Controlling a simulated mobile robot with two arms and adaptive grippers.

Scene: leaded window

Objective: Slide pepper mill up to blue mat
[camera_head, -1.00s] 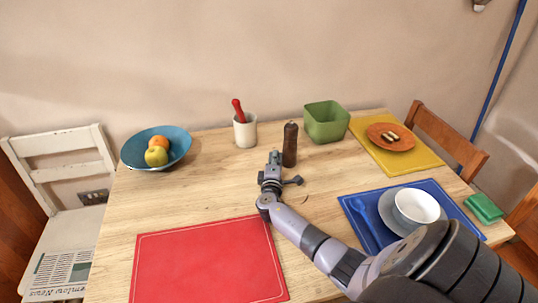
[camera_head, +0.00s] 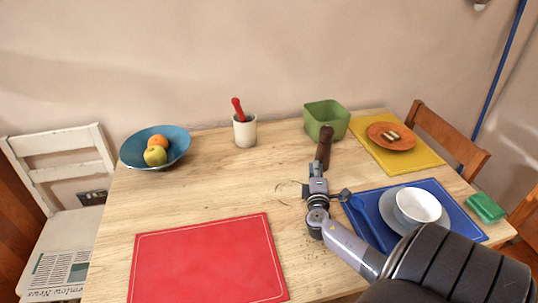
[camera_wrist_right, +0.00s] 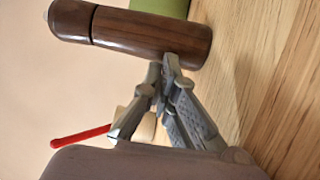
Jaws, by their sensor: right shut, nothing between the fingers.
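The dark brown pepper mill (camera_head: 325,144) stands on the wooden table, behind and to the left of the blue mat (camera_head: 457,217), with bare wood between them. It leans slightly right in the head view; I cannot tell whether it is truly tilted. My right gripper (camera_head: 318,168) is shut and empty, low in front of the mill, hiding its foot. In the wrist view the mill (camera_wrist_right: 145,33) appears sideways, and the shut fingertips (camera_wrist_right: 168,66) are at its side near the base, seemingly touching it. My left gripper is out of view.
A green container (camera_head: 327,117) stands close behind the mill. A yellow mat (camera_head: 422,165) with an orange plate lies to its right. The blue mat bears a plate and white bowl (camera_head: 417,204). A red mat (camera_head: 208,262) lies front left. The table's middle left is clear.

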